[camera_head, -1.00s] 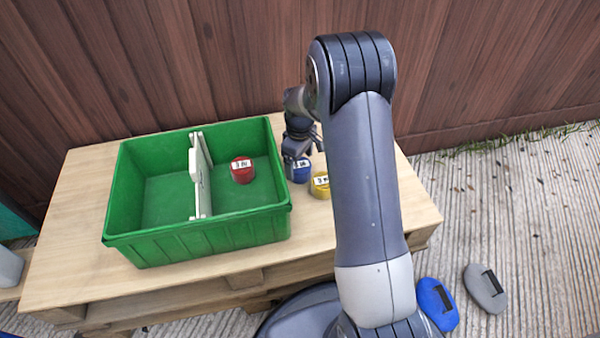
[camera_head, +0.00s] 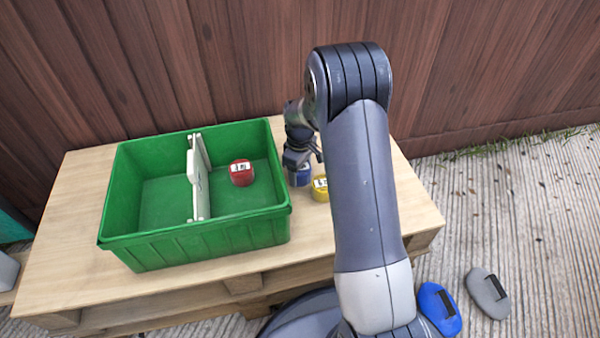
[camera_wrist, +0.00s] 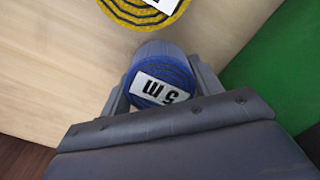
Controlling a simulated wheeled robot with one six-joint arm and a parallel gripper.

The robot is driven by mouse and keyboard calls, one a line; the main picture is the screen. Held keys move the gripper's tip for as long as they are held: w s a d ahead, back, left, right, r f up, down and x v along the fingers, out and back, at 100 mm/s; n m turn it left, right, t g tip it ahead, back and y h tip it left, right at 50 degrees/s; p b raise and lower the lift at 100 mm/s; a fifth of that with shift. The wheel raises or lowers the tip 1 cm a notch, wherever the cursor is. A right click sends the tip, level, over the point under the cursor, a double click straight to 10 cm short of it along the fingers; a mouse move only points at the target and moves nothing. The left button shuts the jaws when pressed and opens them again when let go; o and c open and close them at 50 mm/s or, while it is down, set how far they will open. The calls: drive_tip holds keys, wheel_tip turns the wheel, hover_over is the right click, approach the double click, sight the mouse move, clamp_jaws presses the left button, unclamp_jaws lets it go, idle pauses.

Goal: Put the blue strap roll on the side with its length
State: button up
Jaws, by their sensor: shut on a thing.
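The blue strap roll (camera_head: 299,178) is at the pallet top, just right of the green bin (camera_head: 190,243). My gripper (camera_head: 298,163) reaches down over it from above. In the wrist view the blue roll (camera_wrist: 165,78) sits between the two fingers, which are shut on it; its white label reads "5 m", upside down. I cannot tell whether it still touches the wood. A white divider (camera_head: 199,180) splits the bin into left and right sides and carries a white plate with markings too small to read. A red roll (camera_head: 241,174) lies in the right side; the left side is empty.
A yellow roll (camera_head: 320,189) stands close to the right of the blue one, with its striped top also in the wrist view (camera_wrist: 145,12). The bin's right wall is close on the left. A wooden fence (camera_head: 480,70) stands behind. Blue and grey pads lie on the ground.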

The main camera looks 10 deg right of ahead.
drive_tip(key=shift+c, duration=1.2)
